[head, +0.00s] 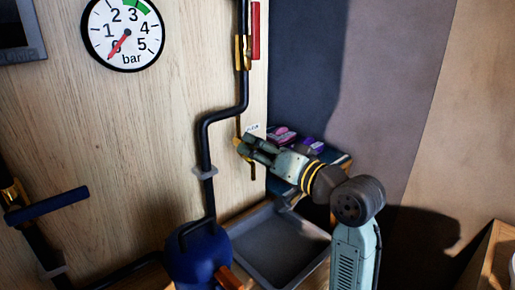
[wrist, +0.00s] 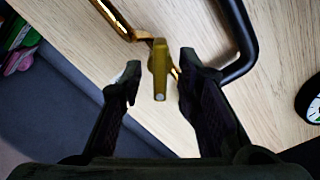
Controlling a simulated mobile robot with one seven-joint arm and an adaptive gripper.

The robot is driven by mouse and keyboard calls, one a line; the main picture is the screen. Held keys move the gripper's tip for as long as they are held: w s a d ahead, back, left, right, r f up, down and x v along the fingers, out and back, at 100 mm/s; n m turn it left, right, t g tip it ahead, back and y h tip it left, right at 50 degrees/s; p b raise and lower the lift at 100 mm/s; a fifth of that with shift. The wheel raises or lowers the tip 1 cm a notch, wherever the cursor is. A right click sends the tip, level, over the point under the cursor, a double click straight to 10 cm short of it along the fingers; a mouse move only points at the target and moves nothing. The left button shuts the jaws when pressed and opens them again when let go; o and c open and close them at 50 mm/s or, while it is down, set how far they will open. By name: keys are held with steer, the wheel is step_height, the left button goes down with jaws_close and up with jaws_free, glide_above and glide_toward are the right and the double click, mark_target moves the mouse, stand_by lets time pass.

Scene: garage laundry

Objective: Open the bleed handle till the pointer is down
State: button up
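The bleed handle is a small brass-yellow lever (wrist: 160,70) on a thin brass pipe. In the wrist view it stands between the two fingers of my gripper (wrist: 158,88), with a visible gap on each side. My gripper is open and does not appear to touch it. In the head view my gripper (head: 243,147) is at the wall beside the black pipe, covering most of the handle. The round white gauge (head: 125,36) is at the upper left; its red pointer (head: 118,47) slants down to the left, near 0.
A black pipe (head: 206,150) runs down the wooden wall to a blue vessel (head: 198,258). A red lever (head: 256,30) is above, a blue lever (head: 47,205) at left. A grey tray (head: 262,257) lies below my arm. Pink and purple items (head: 284,136) are behind my gripper.

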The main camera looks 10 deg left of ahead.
jaws_close()
stand_by(0.4)
steer(key=shift+s+n+b, duration=0.1)
steer(key=shift+n+b, duration=1.55)
steer(key=shift+n, duration=0.65)
jaws_free()
